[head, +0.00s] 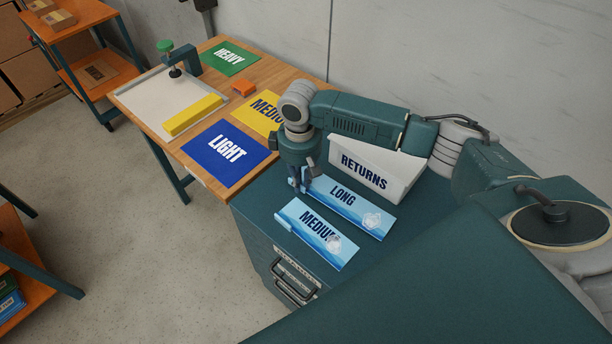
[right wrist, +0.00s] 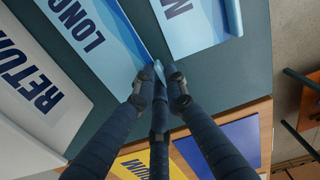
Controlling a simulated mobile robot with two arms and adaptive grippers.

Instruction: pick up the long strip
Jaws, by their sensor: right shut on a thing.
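A light-blue flat piece marked LONG (head: 345,200) lies on the dark green cabinet top, with a whitish round patch near its right end. My right gripper (head: 301,188) points down at its left end. In the right wrist view, the fingertips (right wrist: 160,76) are closed on a thin pale-blue end, the long strip (right wrist: 159,69), at the corner of the LONG piece (right wrist: 90,32). The fingers hide part of the strip, and I cannot tell whether it is lifted. A shorter piece marked MEDIUM (head: 309,226) lies in front, apart from the gripper. My left gripper is not in view.
A white RETURNS bin (head: 375,168) stands right behind the LONG piece, under my right arm.

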